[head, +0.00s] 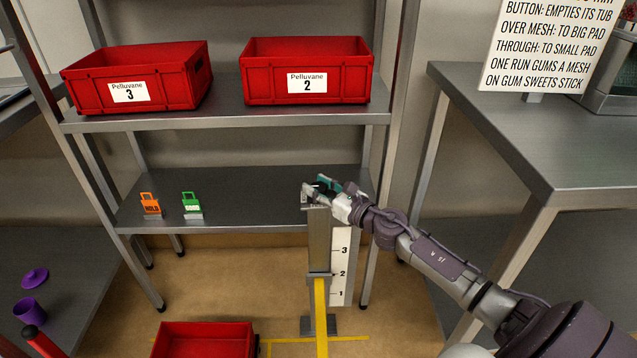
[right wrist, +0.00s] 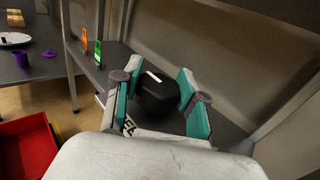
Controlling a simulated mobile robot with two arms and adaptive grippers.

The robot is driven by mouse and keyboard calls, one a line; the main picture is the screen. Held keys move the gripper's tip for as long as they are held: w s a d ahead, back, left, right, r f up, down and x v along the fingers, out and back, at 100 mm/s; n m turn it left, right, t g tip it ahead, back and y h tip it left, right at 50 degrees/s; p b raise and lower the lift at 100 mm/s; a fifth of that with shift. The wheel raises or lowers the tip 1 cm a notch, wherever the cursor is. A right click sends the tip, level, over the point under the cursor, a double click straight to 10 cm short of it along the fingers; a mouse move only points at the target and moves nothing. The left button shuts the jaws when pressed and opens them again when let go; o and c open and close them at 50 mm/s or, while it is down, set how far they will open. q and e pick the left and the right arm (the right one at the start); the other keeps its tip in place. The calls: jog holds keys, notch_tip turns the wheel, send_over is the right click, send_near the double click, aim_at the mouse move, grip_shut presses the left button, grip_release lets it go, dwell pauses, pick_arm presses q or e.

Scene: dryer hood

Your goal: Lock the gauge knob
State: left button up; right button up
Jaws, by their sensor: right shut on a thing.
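The gauge is a grey upright post (head: 319,240) in front of the middle shelf, with a white scale (head: 341,268) marked 1, 2 and 3 beside it. Its black round knob (right wrist: 157,92) has a white line on top. My right gripper (head: 322,189) is at the top of the post. In the right wrist view its teal-padded fingers (right wrist: 158,98) are shut on the knob, one on each side. In the head view the gripper mostly hides the knob. Part of a label with black letters (right wrist: 128,125) shows below the knob, partly covered. My left gripper is out of view.
An orange tag (head: 150,205) and a green tag (head: 192,205) stand on the middle shelf. Red bins (head: 135,77) labelled 3 and 2 (head: 307,72) sit above. Another red bin (head: 203,342) is below. A metal table (head: 540,130) stands right.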

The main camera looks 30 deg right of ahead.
jog(key=o, duration=1.2)
jog(key=shift+c, duration=0.2)
jog(key=shift+s, duration=0.1)
jog(key=v, duration=1.2)
